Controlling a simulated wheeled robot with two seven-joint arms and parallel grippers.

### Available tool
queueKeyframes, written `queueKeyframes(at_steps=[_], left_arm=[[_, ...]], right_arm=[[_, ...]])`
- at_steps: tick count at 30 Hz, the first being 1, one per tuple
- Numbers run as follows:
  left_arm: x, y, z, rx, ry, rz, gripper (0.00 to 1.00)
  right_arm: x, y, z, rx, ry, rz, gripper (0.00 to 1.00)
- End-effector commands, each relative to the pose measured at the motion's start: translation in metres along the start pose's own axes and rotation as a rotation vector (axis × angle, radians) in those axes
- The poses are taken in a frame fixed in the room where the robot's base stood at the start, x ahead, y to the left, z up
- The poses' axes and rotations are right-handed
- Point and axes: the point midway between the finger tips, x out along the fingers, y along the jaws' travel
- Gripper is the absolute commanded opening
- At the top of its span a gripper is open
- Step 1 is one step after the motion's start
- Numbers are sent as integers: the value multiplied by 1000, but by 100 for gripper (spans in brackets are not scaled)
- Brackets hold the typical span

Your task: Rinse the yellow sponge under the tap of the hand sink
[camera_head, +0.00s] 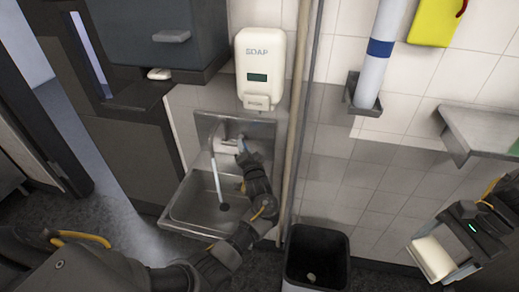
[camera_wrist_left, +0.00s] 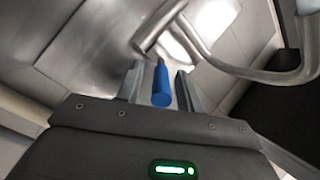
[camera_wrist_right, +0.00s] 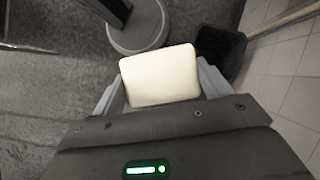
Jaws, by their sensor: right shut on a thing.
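The sponge (camera_head: 433,258) is a pale cream-yellow block at the lower right of the head view. My right gripper (camera_head: 447,243) is shut on it, away from the sink; the sponge also shows between the fingers in the right wrist view (camera_wrist_right: 160,75). The steel hand sink (camera_head: 185,207) stands against the wall at centre left. Its curved tap (camera_head: 213,150) hangs over the basin, with a thin pale line below that may be water. My left gripper (camera_head: 243,158) is at the tap, its fingers open on either side of a blue-tipped lever (camera_wrist_left: 161,86).
A soap dispenser (camera_head: 260,70) hangs on the wall above the sink. A black bin (camera_head: 317,258) stands on the floor right of the sink, beside a wooden pole (camera_head: 297,130). A steel wall shelf (camera_head: 480,132) juts out at right. A dark cabinet (camera_head: 125,140) borders the sink on the left.

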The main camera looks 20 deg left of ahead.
Motion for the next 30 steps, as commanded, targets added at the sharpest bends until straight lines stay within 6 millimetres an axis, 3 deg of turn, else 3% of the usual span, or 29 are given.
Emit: queueKeyframes(at_steps=[10,21,30], left_arm=[[-4,0,0,-2,2,0,39],[-59,2,0,-3,2,1,39],[-75,0,0,-1,0,-1,39]], right_arm=[[1,0,0,0,0,0,58],[11,0,-6,0,0,0,58],[12,0,-7,-1,0,0,58]])
